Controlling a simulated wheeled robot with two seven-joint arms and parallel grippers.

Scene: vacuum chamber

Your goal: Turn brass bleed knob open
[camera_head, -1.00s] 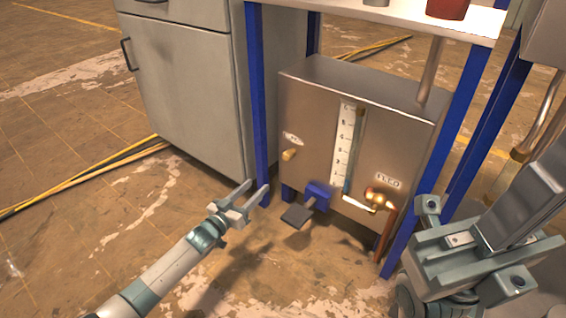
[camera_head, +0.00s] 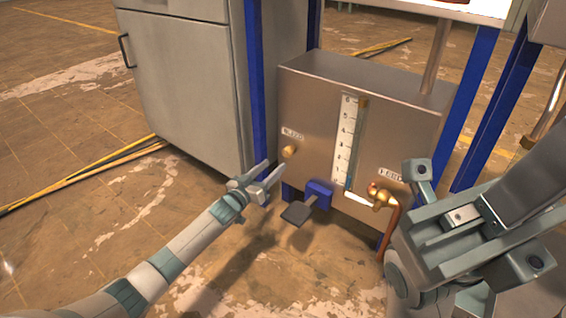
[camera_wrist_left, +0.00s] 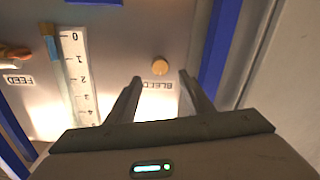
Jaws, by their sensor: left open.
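The brass bleed knob (camera_head: 290,151) is a small round knob under the BLEED label (camera_head: 293,134), on the front left of the metal box (camera_head: 310,110). My left gripper (camera_head: 276,165) is open and empty, its fingertips just short of the knob, below and left of it in the head view. In the left wrist view the knob (camera_wrist_left: 160,66) shows between and slightly beyond the two fingertips (camera_wrist_left: 160,76), with no visible contact. My right gripper (camera_head: 465,225) is at the right edge, away from the knob; its jaw opening is unclear.
A level gauge (camera_head: 347,140) runs down the box front. The brass feed valve (camera_head: 380,195) and copper pipe (camera_head: 390,230) are at its right. A blue-and-black pedal (camera_head: 318,192) juts out below. A blue frame leg (camera_head: 256,90) and grey cabinet (camera_head: 185,90) stand at the left.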

